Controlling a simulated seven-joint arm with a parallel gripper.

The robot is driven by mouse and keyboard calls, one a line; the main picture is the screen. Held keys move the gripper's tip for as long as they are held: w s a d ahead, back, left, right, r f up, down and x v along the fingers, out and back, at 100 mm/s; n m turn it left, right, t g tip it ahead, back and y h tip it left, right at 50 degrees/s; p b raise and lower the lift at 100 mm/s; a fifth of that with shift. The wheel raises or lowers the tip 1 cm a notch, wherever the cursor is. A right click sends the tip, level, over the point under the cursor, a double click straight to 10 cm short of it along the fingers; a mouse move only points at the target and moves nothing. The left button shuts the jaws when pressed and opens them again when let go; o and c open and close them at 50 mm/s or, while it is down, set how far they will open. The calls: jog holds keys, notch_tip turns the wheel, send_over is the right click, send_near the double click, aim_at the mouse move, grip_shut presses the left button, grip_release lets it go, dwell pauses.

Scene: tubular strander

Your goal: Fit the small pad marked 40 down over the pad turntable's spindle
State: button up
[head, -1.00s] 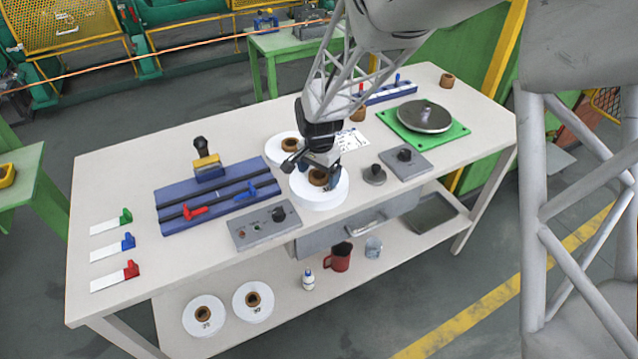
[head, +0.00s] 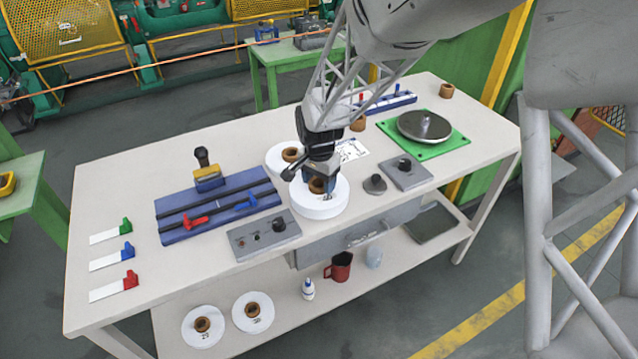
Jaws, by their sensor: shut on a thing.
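My gripper (head: 319,184) is shut on the brown core of a white round pad (head: 320,208) near the table's middle. The pad lies flat and seems to rest on the tabletop. No number can be read on it, so I cannot tell whether it is the one marked 40. A second white pad (head: 279,163) with a brown core lies just behind it, partly hidden by the gripper. The pad turntable (head: 421,128), a grey disc with a short upright spindle (head: 425,120), stands on a green plate at the right rear. Its spindle is bare.
A grey knob box (head: 408,173) and a small dark knob (head: 375,184) lie between gripper and turntable. A blue fixture (head: 220,211) and a control box (head: 263,234) are left. Brown rings (head: 446,90) stand behind. Two pads (head: 203,325) lie on the lower shelf.

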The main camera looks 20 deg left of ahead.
jog(key=shift+r, duration=0.8)
jog(key=s+d+r, duration=0.3)
jog(key=s+d, duration=0.6)
jog(key=s, duration=0.4)
jog(key=shift+s, duration=0.2)
jog(key=shift+w, duration=0.1)
